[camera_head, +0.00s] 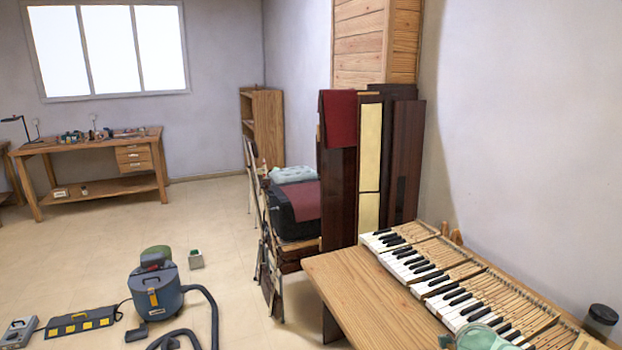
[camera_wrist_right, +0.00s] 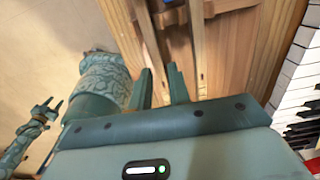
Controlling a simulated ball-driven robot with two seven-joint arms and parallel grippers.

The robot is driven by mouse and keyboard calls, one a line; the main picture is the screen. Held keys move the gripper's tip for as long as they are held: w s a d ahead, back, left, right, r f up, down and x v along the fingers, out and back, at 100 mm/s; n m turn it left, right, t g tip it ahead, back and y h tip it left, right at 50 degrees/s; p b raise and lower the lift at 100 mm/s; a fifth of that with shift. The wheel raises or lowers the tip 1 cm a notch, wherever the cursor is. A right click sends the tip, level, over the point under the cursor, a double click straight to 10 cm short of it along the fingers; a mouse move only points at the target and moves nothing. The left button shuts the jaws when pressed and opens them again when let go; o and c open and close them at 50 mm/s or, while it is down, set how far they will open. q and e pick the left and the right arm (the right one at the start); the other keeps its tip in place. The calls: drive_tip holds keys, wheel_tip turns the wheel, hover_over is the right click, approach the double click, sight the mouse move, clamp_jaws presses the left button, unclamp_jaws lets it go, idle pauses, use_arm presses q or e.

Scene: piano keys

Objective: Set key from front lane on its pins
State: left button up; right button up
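The piano keyboard (camera_head: 440,275), with white and black keys and bare wooden key levers behind, lies along the bench at the right in the head view. Its white keys also show at the right edge of the right wrist view (camera_wrist_right: 300,75). In that view my right gripper (camera_wrist_right: 160,70) has its two fingers apart, over wood. Long wooden strips (camera_wrist_right: 197,45), which may be loose keys, run beyond the fingertips; I see none clearly gripped. My left gripper (camera_wrist_right: 52,104) shows small at the left of that view, its prongs parted and empty. Which key belongs to the front lane is unclear.
The wooden bench top (camera_head: 345,285) is bare left of the keyboard. A dark jar (camera_head: 600,318) stands at its right end. Dark panels (camera_head: 337,195) lean beyond the bench. A vacuum cleaner (camera_head: 157,295) with its hose stands on the floor at the left.

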drive_tip(key=shift+f, duration=0.55)
drive_tip(key=shift+c, duration=0.3)
clamp_jaws()
